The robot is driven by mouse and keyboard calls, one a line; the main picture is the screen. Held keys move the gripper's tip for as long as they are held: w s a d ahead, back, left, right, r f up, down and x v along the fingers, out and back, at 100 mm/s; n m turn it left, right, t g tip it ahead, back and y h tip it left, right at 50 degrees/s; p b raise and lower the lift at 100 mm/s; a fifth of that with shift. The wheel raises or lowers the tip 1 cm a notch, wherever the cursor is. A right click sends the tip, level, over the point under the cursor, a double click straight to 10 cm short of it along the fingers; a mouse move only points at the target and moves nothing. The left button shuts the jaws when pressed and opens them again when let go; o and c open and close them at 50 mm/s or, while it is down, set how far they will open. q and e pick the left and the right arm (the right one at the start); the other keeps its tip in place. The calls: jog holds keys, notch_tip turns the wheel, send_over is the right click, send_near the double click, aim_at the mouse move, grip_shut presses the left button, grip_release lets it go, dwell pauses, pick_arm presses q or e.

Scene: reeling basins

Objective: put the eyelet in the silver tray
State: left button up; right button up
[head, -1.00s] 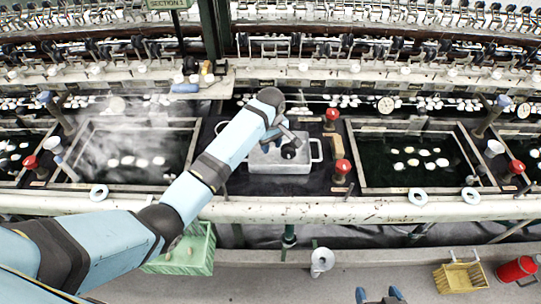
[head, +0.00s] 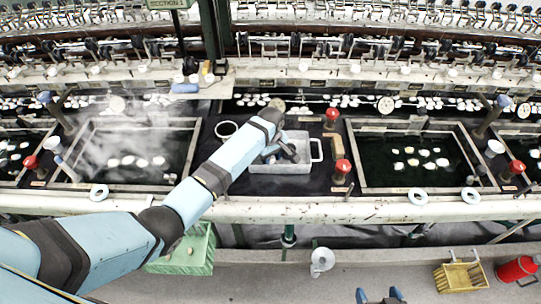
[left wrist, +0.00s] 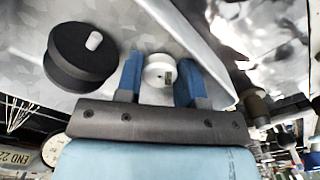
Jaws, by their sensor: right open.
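The silver tray (head: 295,168) stands on the dark counter between two basins in the head view. My left gripper (head: 280,155) is low over the tray, and its fingers hide part of the inside. In the left wrist view the eyelet (left wrist: 158,72), a small white round piece, sits between the two blue fingertips, which appear to close on it. The grey tray wall and floor (left wrist: 210,65) lie behind it. A black round piece with a pale stub (left wrist: 82,55) lies in the tray beside the fingers. My right gripper (head: 380,296) is open and empty at the bottom edge of the head view.
Water basins with white cocoons lie left (head: 130,150) and right (head: 415,160) of the tray. Red-topped posts (head: 342,168) stand to its right. A green basket (head: 185,255) and a yellow crate (head: 461,277) are below the counter.

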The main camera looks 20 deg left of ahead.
pick_arm(q)
jog(key=shift+o, duration=0.3)
notch_tip(320, 180, up, 12)
jog(key=shift+r+b, duration=0.25)
jog(key=shift+b, duration=0.05)
jog(key=shift+f, duration=0.1)
dwell(0.4)
